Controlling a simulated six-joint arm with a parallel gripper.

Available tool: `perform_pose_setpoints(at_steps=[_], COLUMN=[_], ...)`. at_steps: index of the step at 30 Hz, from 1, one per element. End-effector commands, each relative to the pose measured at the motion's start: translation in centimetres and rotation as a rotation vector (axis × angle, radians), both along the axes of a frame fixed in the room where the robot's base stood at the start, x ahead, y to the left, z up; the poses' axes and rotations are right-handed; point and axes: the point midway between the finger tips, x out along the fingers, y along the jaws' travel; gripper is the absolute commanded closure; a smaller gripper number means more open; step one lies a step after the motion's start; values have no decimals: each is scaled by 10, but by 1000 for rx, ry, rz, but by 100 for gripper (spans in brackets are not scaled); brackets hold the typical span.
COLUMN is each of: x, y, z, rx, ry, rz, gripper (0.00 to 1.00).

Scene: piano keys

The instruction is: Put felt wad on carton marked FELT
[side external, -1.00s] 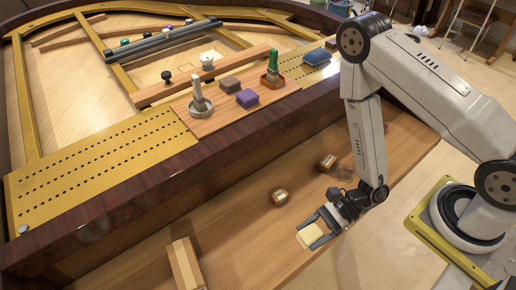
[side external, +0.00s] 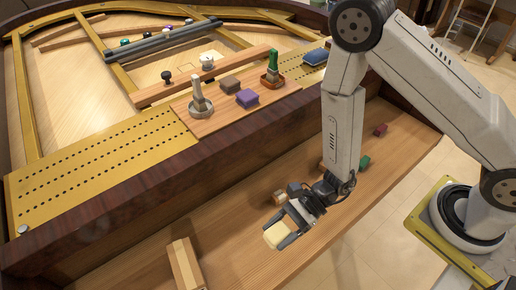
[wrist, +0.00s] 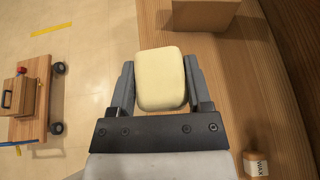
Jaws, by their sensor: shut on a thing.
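A cream felt wad (side external: 278,234) is held between the two fingers of my gripper (side external: 284,231), above the wooden ledge. In the wrist view the wad (wrist: 160,75) fills the space between the fingertips of my gripper (wrist: 160,88). A long tan carton (side external: 185,264) with a pale strip along its top lies on the ledge, left of the gripper and apart from it. It appears to be the brown box (wrist: 205,14) at the wrist view's top edge. No lettering is readable on it, so I cannot tell whether it is marked FELT.
A small box marked WAX (wrist: 258,163) stands on the ledge beside my gripper. Green (side external: 364,162) and red (side external: 380,130) blocks lie farther right. A tall dark wall (side external: 120,212) backs the ledge. Clear ledge lies between gripper and long carton. A wheeled wooden dolly (wrist: 28,110) stands on the floor.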

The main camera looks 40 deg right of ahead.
Motion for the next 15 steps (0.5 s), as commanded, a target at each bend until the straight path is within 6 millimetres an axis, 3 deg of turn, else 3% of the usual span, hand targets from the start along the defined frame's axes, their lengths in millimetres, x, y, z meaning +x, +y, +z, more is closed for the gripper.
perform_pose_setpoints(at_steps=[9,15], x=[7,4], y=[68,93], z=[43,60], rx=[20,34], ry=[-4,5], rz=[61,75], gripper=[91,91])
